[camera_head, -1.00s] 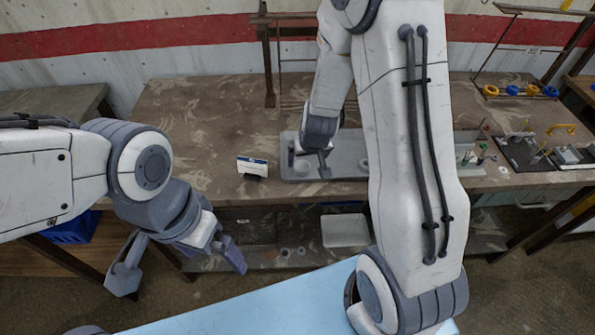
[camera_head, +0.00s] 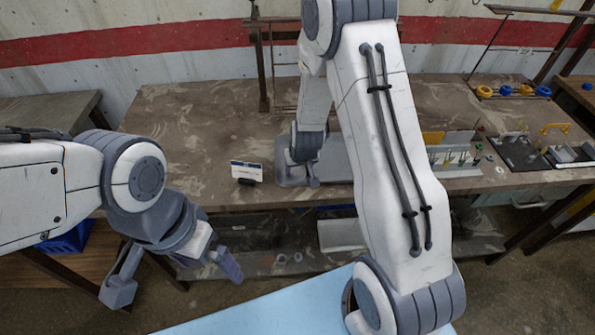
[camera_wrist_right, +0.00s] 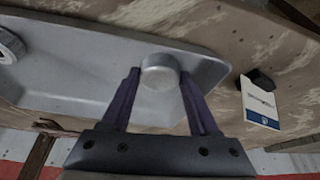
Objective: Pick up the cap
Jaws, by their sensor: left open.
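A silver round cap (camera_wrist_right: 161,72) stands in a grey tray (camera_wrist_right: 60,75) in the right wrist view. My right gripper (camera_wrist_right: 160,92) is open, with one finger on each side of the cap and visible gaps between. I cannot tell whether the fingertips are level with the cap or above it. In the head view, my right gripper (camera_head: 304,172) is over the left end of the grey tray (camera_head: 337,162), and the cap is hidden there. My left gripper (camera_head: 176,277) is open and empty, in front of the table's front edge.
A small white card in a dark holder (camera_head: 246,172) stands just left of the tray and also shows in the right wrist view (camera_wrist_right: 260,103). A round part (camera_wrist_right: 8,46) is at the wrist view's left edge. Coloured rings (camera_head: 514,90) lie far right. The table's left part is clear.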

